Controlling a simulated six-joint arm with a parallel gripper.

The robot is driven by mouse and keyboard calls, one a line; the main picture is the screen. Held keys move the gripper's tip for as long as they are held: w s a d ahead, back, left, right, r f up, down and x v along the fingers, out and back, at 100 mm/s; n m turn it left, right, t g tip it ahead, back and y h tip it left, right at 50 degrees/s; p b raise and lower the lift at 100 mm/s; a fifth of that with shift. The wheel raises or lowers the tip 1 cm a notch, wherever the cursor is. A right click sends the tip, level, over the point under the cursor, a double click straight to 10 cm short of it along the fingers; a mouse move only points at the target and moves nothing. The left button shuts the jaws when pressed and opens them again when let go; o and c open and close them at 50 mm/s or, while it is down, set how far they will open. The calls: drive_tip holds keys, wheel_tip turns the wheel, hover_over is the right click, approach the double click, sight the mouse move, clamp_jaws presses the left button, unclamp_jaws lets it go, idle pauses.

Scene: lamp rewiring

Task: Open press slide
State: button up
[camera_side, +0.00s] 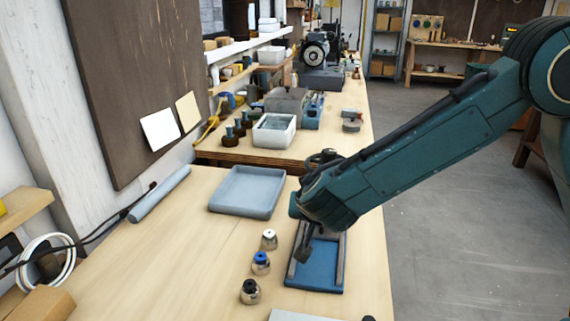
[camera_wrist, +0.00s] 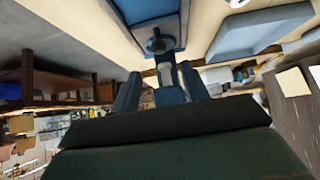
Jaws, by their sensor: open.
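The press slide appears to be the blue plate (camera_side: 318,277) between two raised rails on the front right of the bench. In the wrist view a blue fixture (camera_wrist: 148,8) with a dark round knob (camera_wrist: 156,44) shows at the top. My gripper (camera_side: 303,252) is low over the blue plate, pointing down. In the wrist view my gripper (camera_wrist: 158,76) has its two fingers spread, with the knob beyond them and nothing seen held. Whether a finger touches the slide cannot be told. My arm hides the fixture's far end.
Several small metal pieces stand left of the fixture, with white (camera_side: 269,239), blue (camera_side: 261,262) and black (camera_side: 250,291) tops. A grey tray (camera_side: 247,193) lies behind them. A grey roll (camera_side: 160,194) and a cable lie at the left. The bench middle is clear.

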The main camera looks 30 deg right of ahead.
drive_tip(key=x, duration=0.7)
drive_tip(key=shift+w+d+f, duration=0.1)
drive_tip(key=shift+f, duration=0.1)
clamp_jaws()
